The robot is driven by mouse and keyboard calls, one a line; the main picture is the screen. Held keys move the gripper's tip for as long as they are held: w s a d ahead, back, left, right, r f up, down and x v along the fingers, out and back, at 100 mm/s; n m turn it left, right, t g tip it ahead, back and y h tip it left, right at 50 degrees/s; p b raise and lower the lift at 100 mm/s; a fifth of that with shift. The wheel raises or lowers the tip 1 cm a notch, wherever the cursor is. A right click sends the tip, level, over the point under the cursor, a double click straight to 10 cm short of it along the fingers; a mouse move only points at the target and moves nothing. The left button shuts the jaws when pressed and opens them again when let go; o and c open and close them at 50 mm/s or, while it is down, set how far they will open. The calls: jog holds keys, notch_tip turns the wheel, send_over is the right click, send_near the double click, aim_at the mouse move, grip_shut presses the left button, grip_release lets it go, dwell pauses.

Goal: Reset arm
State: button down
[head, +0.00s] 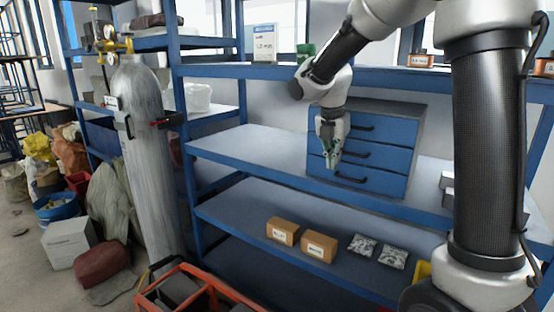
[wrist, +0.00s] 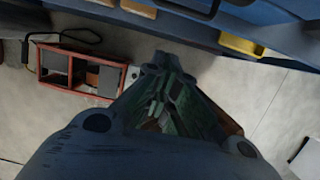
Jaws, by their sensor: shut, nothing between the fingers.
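My gripper (head: 331,160) hangs from my bent arm in the head view, fingers pointing down. It is in front of the blue drawer unit on the middle shelf. Its fingers are shut and hold nothing. In the wrist view the closed fingers (wrist: 158,75) show at the centre, above bare floor. My arm reaches from the right side over the shelving.
A blue drawer unit (head: 387,153) stands on the shelf behind my gripper. Boxes (head: 319,246) and bags (head: 393,256) lie on the lower shelf. A gas cylinder (head: 147,165) stands left. A red-framed crate (wrist: 83,72) is on the floor.

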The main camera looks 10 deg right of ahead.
jog(key=s+d+r+m+t+y, duration=0.1)
jog(key=s+d+r+m, duration=0.1)
jog(key=s+m, duration=1.1)
jog(key=s+d+r+m+t+y, duration=0.1)
jog(key=s+d+r+m, duration=0.1)
jog(key=s+m, duration=1.1)
jog(key=s+d, duration=0.1)
jog(key=s, duration=0.1)
jog(key=shift+s+m, duration=0.3)
jog(key=shift+s, duration=0.1)
